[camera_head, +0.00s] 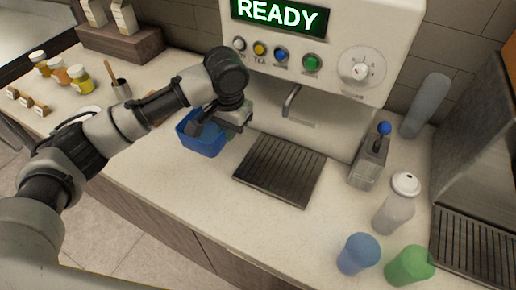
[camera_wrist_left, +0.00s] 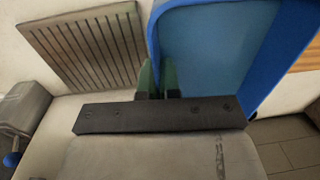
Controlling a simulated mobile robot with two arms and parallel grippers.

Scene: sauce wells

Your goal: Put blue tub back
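The blue tub (camera_head: 204,146) is an open box left of the drip grate in the head view, below my left gripper (camera_head: 236,128). In the wrist view, the tub (camera_wrist_left: 215,45) fills the upper right. The green fingertips of my left gripper (camera_wrist_left: 158,78) lie one on each side of the tub's near wall, close together, pinching it at the rim. I cannot tell whether the tub rests on the counter or hangs just above it. My right gripper is not in view.
The drip grate (camera_head: 280,170) lies beneath the machine's spout (camera_head: 291,101). A grey dispenser with a blue knob (camera_head: 370,160), a white bottle (camera_head: 395,203), a blue cup (camera_head: 358,254) and a green cup (camera_head: 409,266) stand to the right. Small jars (camera_head: 60,74) stand far left. The front-left counter is clear.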

